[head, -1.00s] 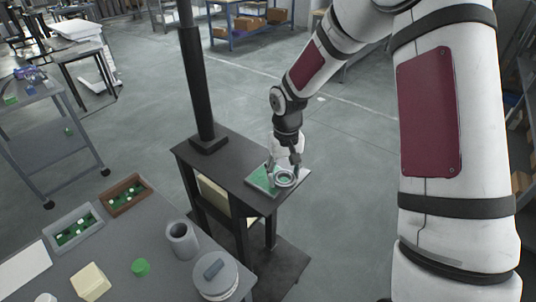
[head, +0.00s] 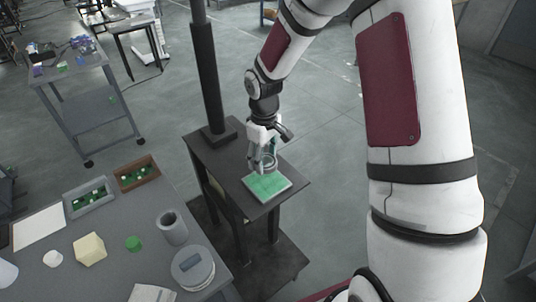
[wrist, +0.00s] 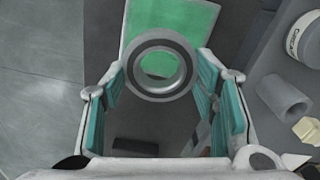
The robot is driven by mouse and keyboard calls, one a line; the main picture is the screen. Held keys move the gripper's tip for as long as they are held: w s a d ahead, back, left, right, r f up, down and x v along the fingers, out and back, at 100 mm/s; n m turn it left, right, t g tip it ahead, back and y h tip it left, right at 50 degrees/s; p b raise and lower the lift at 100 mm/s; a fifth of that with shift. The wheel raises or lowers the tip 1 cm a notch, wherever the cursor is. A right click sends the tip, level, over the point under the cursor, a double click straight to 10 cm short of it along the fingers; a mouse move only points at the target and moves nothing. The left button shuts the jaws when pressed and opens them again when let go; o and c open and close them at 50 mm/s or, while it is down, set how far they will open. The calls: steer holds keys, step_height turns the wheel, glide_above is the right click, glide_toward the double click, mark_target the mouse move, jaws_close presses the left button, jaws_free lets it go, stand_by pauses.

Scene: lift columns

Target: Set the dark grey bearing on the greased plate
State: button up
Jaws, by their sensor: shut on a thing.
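The bearing, a grey ring with a darker band, shows in the wrist view (wrist: 160,90) between my fingertips. In the head view it is small and partly hidden by the fingers. My gripper (head: 264,164) is shut on it, with its teal pads on either side, and points down. The greased plate (head: 268,187), a green square with a pale rim, lies on the dark stand. It shows beyond the ring in the wrist view (wrist: 200,22). The ring appears above the plate's far edge and overlaps it only in part; I cannot tell the exact height.
The dark stand (head: 216,152) carries a black column (head: 209,75) behind and left of my gripper. A grey table (head: 110,240) at lower left holds bins, a grey cylinder (head: 172,228), a round lidded tin (head: 192,272) and blocks. A trolley (head: 88,110) stands farther back.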

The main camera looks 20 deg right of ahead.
mark_target(265, 181)
steer(key=shift+s+a+f+n, duration=0.1)
steer(key=shift+s+f+n, duration=0.15)
steer(key=shift+f+n, duration=0.25)
steer(key=shift+s+a+f+n, duration=0.1)
steer(key=shift+s+f+n, duration=0.1)
steer(key=shift+f+n, duration=0.25)
steer(key=shift+d+f+b, duration=0.1)
steer(key=shift+f+b, duration=0.65)
steer(key=shift+f, duration=0.4)
steer(key=shift+f, duration=0.2)
steer(key=shift+f, duration=0.3)
steer(key=shift+s+f, duration=0.1)
steer(key=shift+f, duration=0.4)
steer(key=o, duration=1.5)
